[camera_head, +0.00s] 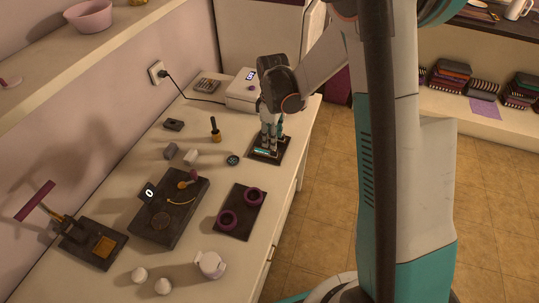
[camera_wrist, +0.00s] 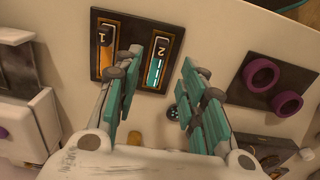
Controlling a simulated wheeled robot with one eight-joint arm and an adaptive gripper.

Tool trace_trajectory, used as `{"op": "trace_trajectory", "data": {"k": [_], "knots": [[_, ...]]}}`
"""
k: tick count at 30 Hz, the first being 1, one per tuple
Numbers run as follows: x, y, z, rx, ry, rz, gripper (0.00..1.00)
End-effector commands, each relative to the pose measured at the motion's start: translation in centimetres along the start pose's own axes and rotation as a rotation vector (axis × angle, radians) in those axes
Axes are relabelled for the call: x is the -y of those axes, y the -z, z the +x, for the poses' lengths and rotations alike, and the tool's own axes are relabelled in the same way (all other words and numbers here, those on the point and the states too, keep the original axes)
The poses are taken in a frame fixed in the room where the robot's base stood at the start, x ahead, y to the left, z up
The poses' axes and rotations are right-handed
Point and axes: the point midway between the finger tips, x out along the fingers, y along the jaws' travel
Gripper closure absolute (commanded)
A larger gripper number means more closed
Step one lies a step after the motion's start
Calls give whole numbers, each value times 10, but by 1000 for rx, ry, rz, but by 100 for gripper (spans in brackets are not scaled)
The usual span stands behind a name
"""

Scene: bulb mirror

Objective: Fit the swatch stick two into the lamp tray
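A dark tray (camera_wrist: 97,60) in the wrist view has two long slots side by side. The left slot holds an orange-and-dark strip marked 1 (camera_wrist: 104,50). In the head view this tray (camera_head: 283,147) lies at the table's right edge, with a teal strip (camera_head: 262,151) showing. My gripper (camera_wrist: 160,62) is open and empty above the tray, fingers spread around stick two's line. It also shows in the head view (camera_head: 271,141). Which object is the lamp tray is unclear.
A dark board with purple rings (camera_head: 240,211), a dark device with a display (camera_head: 170,208) and a purple-topped lamp stand (camera_head: 92,243) stand nearer the front. A white box (camera_head: 243,90) stands behind my gripper. Small blocks are scattered mid-table.

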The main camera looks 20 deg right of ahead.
Motion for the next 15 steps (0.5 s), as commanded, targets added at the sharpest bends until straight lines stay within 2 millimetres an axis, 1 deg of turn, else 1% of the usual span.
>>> {"op": "trace_trajectory", "data": {"k": [1, 8, 10, 15], "knots": [[0, 0, 7, 0, 0, 0, 62], [0, -1, 18, 0, 0, 1, 62], [0, -3, 24, 0, 0, 1, 62], [-1, -9, 49, 0, 0, 1, 62]]}}
